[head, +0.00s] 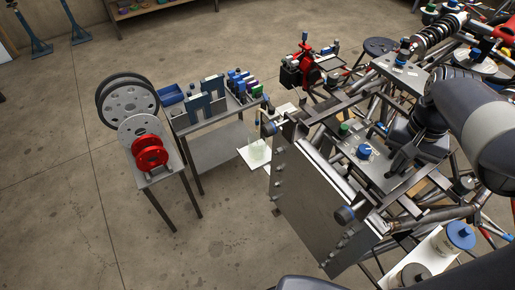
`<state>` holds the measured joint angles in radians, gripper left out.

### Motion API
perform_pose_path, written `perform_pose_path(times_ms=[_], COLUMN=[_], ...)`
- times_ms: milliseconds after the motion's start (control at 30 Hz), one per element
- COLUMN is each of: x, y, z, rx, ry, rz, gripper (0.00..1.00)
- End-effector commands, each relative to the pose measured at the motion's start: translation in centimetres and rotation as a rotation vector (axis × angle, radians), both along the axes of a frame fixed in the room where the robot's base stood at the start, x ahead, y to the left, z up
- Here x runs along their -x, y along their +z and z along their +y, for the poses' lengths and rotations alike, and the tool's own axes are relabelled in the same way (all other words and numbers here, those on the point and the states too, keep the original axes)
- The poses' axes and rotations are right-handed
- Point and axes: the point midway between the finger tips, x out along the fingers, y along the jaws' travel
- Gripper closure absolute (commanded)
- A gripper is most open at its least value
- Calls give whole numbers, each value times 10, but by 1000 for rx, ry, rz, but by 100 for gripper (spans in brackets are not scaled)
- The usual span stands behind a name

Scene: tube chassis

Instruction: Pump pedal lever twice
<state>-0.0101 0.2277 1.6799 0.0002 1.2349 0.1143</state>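The tube chassis (335,125) fills the right half of the head view, with a large flat metal panel (318,205) on its near side. I cannot single out the pedal lever with certainty among the crowded tubes and parts. My arm comes in from the right edge and reaches over the chassis. Its dark end, my gripper (397,165), is low among the chassis parts, beside a small plate with a blue-capped container (364,151). The fingers are dark and small here, so I cannot tell whether they are open or touching anything.
A workbench (222,145) with blue bins and small bottles stands left of the chassis. Before it are a stand with a red spool (150,152) and a dark wheel (127,98). A red device (305,62) and stool (380,47) stand behind.

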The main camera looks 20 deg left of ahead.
Motion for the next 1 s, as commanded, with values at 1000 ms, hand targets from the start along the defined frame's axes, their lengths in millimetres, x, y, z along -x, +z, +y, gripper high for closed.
perform_pose_path(times_ms=[1000], x=[4], y=[-19], z=[2], rx=[1], ry=[-1], rz=[-1], gripper=[100])
